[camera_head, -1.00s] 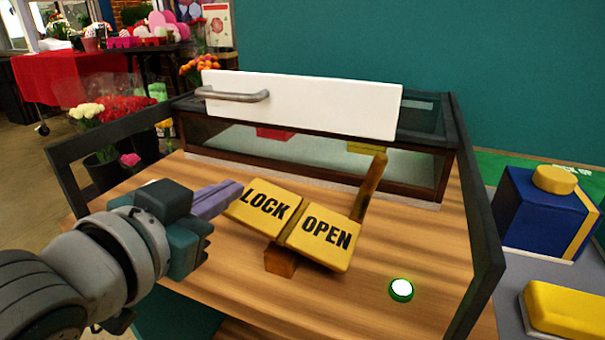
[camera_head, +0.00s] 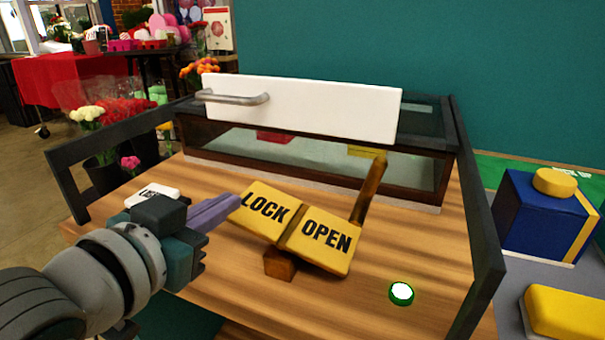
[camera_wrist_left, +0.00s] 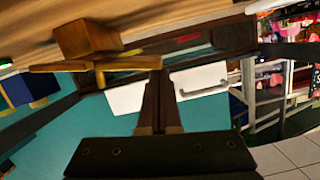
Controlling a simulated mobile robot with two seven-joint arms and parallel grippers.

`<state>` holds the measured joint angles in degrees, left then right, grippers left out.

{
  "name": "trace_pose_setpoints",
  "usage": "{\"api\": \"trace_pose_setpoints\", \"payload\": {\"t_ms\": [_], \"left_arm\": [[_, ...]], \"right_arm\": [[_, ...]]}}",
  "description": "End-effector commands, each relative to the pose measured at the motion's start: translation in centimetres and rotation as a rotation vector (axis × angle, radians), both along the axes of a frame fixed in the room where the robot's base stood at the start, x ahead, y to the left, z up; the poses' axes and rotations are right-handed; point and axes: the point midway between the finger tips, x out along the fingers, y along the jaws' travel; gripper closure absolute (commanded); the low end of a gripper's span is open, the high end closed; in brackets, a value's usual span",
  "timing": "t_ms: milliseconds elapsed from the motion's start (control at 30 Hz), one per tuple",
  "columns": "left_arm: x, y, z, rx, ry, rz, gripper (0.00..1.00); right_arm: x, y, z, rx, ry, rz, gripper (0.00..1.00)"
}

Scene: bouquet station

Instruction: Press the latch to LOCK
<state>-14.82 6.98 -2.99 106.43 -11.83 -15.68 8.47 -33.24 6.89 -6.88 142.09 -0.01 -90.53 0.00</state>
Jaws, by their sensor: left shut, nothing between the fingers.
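The latch is a yellow two-part plate on a wooden block (camera_head: 279,264). Its left half reads LOCK (camera_head: 265,209) and its right half reads OPEN (camera_head: 326,236). A wooden bar (camera_head: 370,190) rises behind the OPEN half. My left gripper (camera_head: 236,199) is shut and empty, its purple fingers pointing at the outer left edge of the LOCK half. I cannot tell whether the tips touch it. In the left wrist view the yellow plate (camera_wrist_left: 60,67) shows edge-on under the block (camera_wrist_left: 86,38), beside the dark fingers (camera_wrist_left: 158,85). My right gripper is not in view.
Behind the latch is a glass case (camera_head: 310,160) with a white front panel (camera_head: 310,108) and metal handle. A green-rimmed white button (camera_head: 401,293) sits front right. Dark frame rails (camera_head: 485,240) edge the wooden top. A small white item (camera_head: 152,193) lies behind my left arm.

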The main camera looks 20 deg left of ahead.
Motion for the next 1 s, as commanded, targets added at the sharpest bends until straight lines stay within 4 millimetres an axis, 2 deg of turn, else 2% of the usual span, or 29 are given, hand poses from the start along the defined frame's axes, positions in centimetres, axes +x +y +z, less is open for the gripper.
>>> {"api": "trace_pose_setpoints", "payload": {"t_ms": [367, 767, 1000], "left_arm": [[0.0, 0.4, -0.7, -0.090, 0.007, 0.001, 1.00], [0.0, 1.1, -2.7, -0.327, 0.017, 0.002, 1.00], [0.0, 1.1, -3.5, -0.329, 0.015, 0.002, 1.00]], "right_arm": [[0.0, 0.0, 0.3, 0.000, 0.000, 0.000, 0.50], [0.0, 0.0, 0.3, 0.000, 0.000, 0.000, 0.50], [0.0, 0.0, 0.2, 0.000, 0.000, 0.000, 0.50]]}}
